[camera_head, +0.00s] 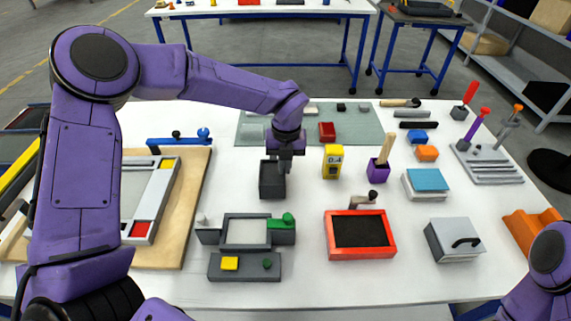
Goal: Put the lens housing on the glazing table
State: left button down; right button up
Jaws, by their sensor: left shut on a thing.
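A dark open-topped box (271,188), which looks like the lens housing, is at the middle of the white table. My left gripper (286,168) points down at its right rear wall and is shut on it; the fingertips are partly lost against the dark box. I cannot tell whether the box touches the table. The wooden board (188,220) with a grey frame at the left may be the glazing table; my left arm hides part of it. My right arm shows at the lower right corner, and its gripper is out of view.
A grey fixture (245,267) with a green knob and a red-rimmed tray (361,253) stand in front. A yellow gauge (332,162) and a purple holder (379,172) stand to the right. A grey-green mat (358,125) lies behind. A blue-handled tool (180,140) lies at the back left.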

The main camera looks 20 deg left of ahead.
pick_arm(q)
jog(key=shift+w+f, duration=0.25)
jog(key=shift+f, duration=0.55)
jog(key=shift+s+r, duration=0.1)
jog(key=shift+s, duration=0.05)
jog(key=c, duration=1.3)
grip_release()
jog(key=shift+f, duration=0.2)
jog(key=shift+r, duration=0.1)
jog(key=shift+r, duration=0.3)
notch_tip(320, 180, up, 12)
jog(key=b, duration=0.1)
jog(key=shift+d+f+b, duration=0.15)
jog(key=shift+d+b, duration=0.05)
jog(key=shift+b, duration=0.2)
